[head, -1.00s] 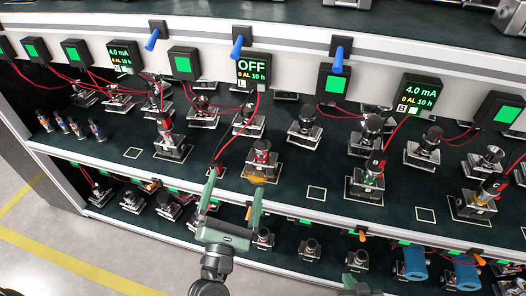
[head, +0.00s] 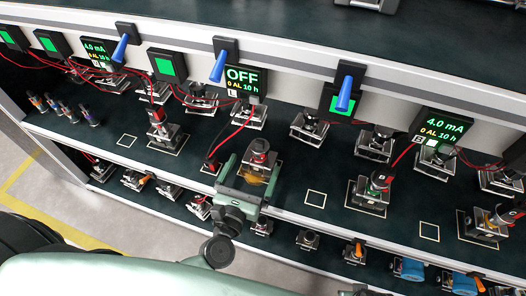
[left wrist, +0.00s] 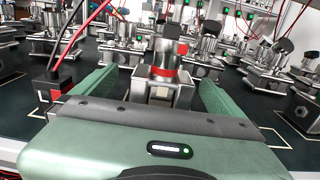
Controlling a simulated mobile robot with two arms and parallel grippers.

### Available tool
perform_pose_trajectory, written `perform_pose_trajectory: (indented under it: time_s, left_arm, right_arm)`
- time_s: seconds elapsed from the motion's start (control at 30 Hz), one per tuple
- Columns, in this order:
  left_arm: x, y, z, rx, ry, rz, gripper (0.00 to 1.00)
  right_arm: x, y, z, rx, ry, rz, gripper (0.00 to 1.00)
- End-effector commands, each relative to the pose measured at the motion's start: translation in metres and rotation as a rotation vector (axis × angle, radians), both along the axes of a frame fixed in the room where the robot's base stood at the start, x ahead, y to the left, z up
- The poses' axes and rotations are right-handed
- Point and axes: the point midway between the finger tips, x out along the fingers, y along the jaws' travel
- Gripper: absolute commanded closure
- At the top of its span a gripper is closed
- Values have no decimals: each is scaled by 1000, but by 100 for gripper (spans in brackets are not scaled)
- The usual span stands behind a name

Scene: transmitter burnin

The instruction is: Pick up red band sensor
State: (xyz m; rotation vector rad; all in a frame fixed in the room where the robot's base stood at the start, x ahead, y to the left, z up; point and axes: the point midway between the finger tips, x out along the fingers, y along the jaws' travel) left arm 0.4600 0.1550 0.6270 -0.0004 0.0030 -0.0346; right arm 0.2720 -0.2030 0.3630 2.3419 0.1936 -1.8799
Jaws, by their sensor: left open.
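The red band sensor (head: 259,155) stands upright on the upper shelf, below a display reading OFF. It is a metal cylinder with a red ring on a square metal base, and it also shows in the left wrist view (left wrist: 164,75). My left gripper (head: 251,168) is open, with one green finger on each side of the sensor. In the left wrist view the fingers (left wrist: 152,92) flank the sensor with visible gaps. The gripper's body hides the lower front of the base. My right gripper is not in view.
A dark plug with a red cable (left wrist: 52,88) stands just outside the left finger. Another sensor (head: 160,132) stands to the left, and a green-banded one (head: 374,190) to the right. An empty marked square (head: 315,199) lies between. Displays and blue levers (head: 346,94) line the back.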

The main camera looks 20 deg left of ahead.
Motion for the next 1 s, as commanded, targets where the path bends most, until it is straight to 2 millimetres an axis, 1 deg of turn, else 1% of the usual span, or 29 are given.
perform_pose_trajectory:
  time_s: [0.27, 0.5, 0.6, 0.7, 0.87, 0.9, 0.97, 1.0]
  left_arm:
    - [29, -2, 2, -2, -3, 2, 0]
    - [64, -7, 1, 1, -3, 2, 0]
    - [74, -8, 0, 1, -2, 1, 0]
    - [77, -8, -1, 1, -1, 0, 0]
    - [77, -8, -1, 1, -1, 0, 0]
    - [77, -8, -1, 1, -1, 0, 3]
    - [77, -8, -1, 1, -1, 0, 19]
    - [77, -8, -1, 1, -1, 0, 31]
  right_arm:
    - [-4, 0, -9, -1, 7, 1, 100]
    - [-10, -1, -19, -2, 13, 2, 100]
    - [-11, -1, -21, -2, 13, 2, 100]
    - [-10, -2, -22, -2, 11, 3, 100]
    - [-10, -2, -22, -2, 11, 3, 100]
    - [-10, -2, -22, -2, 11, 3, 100]
    - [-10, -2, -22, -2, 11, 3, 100]
    - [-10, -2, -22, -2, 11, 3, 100]
